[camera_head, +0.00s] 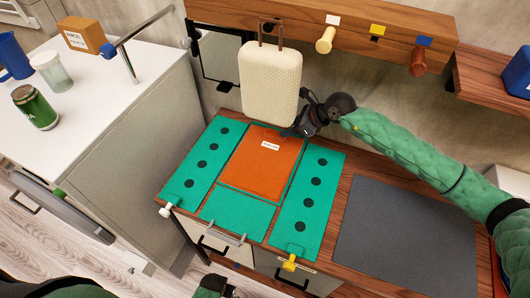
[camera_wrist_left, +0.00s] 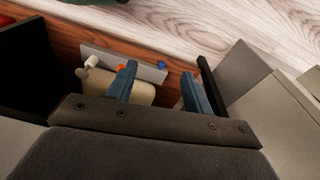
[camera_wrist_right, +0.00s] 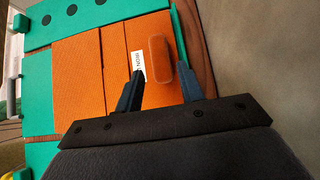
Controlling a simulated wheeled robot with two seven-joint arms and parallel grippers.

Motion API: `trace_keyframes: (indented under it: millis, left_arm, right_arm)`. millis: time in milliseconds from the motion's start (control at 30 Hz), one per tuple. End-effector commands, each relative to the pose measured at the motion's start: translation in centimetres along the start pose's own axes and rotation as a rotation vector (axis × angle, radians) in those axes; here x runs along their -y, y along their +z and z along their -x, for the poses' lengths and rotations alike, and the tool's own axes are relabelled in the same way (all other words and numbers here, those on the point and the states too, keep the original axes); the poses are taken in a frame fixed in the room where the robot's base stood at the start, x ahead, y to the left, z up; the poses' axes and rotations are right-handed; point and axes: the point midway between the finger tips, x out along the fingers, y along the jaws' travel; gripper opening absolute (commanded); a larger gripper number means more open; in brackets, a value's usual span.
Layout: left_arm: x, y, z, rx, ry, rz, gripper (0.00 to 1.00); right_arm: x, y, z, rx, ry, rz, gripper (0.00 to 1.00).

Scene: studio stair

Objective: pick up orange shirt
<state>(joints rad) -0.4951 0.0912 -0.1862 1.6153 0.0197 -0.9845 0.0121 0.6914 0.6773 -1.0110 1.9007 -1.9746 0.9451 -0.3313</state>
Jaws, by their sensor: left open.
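The orange shirt (camera_head: 262,165) lies flat and folded on a green folding board (camera_head: 207,159) with black dots. A white label shows near its far edge. My right gripper (camera_head: 305,125) is at the shirt's far right corner. In the right wrist view, the fingers of my right gripper (camera_wrist_right: 161,75) are apart, with a raised orange-brown tab (camera_wrist_right: 160,60) of the shirt just beyond them; I cannot tell whether they touch it. My left gripper (camera_wrist_left: 160,80) is open and empty, away from the shirt; only a dark part shows at the head view's bottom edge.
A cream suitcase-shaped thing (camera_head: 270,82) hangs behind the board below a wooden rail (camera_head: 360,40) with coloured pegs. A dark grey mat (camera_head: 405,235) lies right of the board. A white counter (camera_head: 90,110) with cups and a green can stands left.

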Motion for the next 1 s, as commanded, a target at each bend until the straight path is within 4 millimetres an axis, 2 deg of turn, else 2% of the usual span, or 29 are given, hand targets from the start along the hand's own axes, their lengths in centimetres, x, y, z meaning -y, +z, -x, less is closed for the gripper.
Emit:
trace_keyframes:
  millis: [167, 700, 1000]
  left_arm:
    - [0.1, 0.2, -0.9, -0.005, -0.002, -0.001, 0.51]
    - [1.7, 2.9, -6.7, -0.040, -0.024, -0.015, 0.51]
    - [1.9, 3.2, -7.3, -0.046, -0.026, -0.017, 0.51]
  right_arm:
    - [0.0, 0.1, -0.8, 0.000, 0.000, -0.001, 0.38]
    - [-0.1, 0.0, -5.0, 0.000, 0.000, -0.001, 0.38]
    - [0.0, -0.2, -5.7, 0.000, 0.000, 0.001, 0.38]
